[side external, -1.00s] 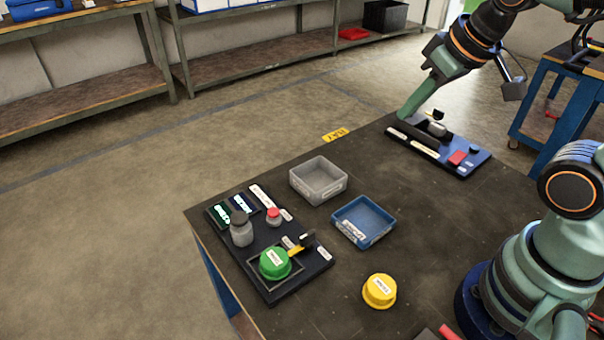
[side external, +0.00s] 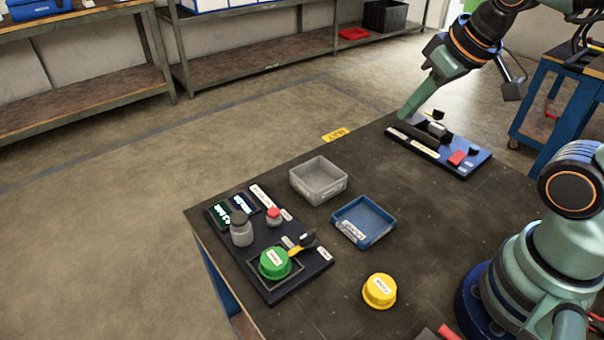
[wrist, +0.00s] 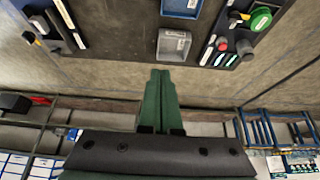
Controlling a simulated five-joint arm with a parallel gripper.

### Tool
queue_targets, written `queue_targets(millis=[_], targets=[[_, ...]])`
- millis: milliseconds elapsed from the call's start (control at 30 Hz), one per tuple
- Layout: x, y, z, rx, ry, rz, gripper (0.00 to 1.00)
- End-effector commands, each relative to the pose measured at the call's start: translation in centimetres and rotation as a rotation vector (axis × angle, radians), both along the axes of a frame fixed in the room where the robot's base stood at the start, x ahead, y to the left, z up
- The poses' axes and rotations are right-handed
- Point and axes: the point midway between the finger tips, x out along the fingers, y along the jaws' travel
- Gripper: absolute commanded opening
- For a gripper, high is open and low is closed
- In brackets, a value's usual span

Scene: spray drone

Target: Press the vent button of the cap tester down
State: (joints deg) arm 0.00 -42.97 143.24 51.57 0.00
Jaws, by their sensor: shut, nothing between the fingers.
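The cap tester is a black board (side external: 318,268) at the table's near left, also in the wrist view at upper right. It carries a green cap (side external: 274,263) in a square frame, a small red button (side external: 273,213) on a pale base, a grey post (side external: 241,233), a yellow-and-black lever (side external: 296,247) and two lit displays (side external: 222,213). The red button stands raised and also shows in the wrist view (wrist: 222,46). Which part is the vent button cannot be read. My gripper (side external: 401,113) is shut and empty, well away from the tester. Its green fingers lie together in the wrist view (wrist: 162,73).
A blue board (side external: 470,170) with black blocks and a red piece lies at the far table edge. A grey bin (side external: 319,188) and a blue bin (side external: 364,228) stand between the boards. A yellow cap (side external: 379,291) sits at the front. Shelves (side external: 90,95) stand behind.

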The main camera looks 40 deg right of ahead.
Motion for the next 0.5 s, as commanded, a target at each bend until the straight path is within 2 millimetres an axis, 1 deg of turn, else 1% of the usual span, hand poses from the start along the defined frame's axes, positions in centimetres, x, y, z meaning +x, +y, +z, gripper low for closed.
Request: queue_targets(millis=[367, 500], targets=[[0.01, 0.0, 0.0, 0.0, 0.0, 0.0, 0.0], [0.35, 0.31, 0.19, 0.004, 0.01, 0.002, 0.0]])
